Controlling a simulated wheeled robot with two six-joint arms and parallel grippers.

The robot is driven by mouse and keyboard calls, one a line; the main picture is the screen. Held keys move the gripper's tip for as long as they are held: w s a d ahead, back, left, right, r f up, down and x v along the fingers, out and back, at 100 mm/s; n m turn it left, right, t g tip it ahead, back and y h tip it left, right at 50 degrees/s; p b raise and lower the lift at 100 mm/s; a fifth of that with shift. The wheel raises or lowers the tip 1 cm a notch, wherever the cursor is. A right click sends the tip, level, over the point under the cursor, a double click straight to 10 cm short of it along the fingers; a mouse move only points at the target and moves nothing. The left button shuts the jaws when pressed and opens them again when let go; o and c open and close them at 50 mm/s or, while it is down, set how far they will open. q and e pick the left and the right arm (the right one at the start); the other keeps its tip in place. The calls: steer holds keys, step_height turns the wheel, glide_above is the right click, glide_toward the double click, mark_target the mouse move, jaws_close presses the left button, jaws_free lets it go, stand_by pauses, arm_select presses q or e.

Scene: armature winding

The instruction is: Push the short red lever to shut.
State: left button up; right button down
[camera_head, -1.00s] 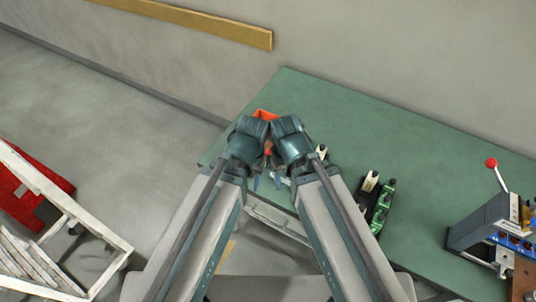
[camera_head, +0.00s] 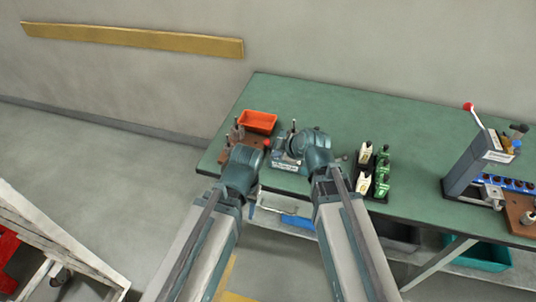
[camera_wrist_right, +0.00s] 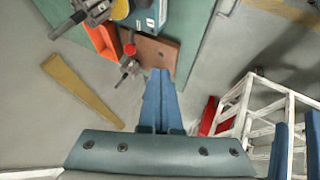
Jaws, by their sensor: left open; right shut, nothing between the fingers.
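In the right wrist view the red knob (camera_wrist_right: 130,50) sits beside the brown board (camera_wrist_right: 165,52), near a dark metal fitting. My right gripper (camera_wrist_right: 159,74) is shut and empty; its fingertips appear over or beside the board's lower edge, apart from the knob. In the head view its fingers are mostly hidden by my wrist. My left gripper (camera_head: 254,203) is below the board at the table's front edge. Its separated blue fingers (camera_wrist_right: 298,145) show in the right wrist view.
An orange bin (camera_head: 258,121) stands behind the board. A grey device (camera_head: 287,157) is beside it, close to my right wrist. A press with a long red-knobbed lever (camera_head: 470,106) is at the right. A white-framed cart (camera_head: 60,245) stands at the left.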

steer(key=shift+f, duration=0.1)
stand_by(0.3)
steer(key=b+x, duration=0.8)
steer(key=x, duration=0.2)
steer(key=shift+w+f, duration=0.15)
steer(key=shift+f, duration=0.2)
steer(key=w, duration=0.1)
steer(key=w+r, duration=0.1)
steer(key=w+p, duration=0.1)
steer(key=shift+w+d+r, duration=0.25)
steer(key=shift+w+r, duration=0.05)
steer(key=shift+w+r, duration=0.1)
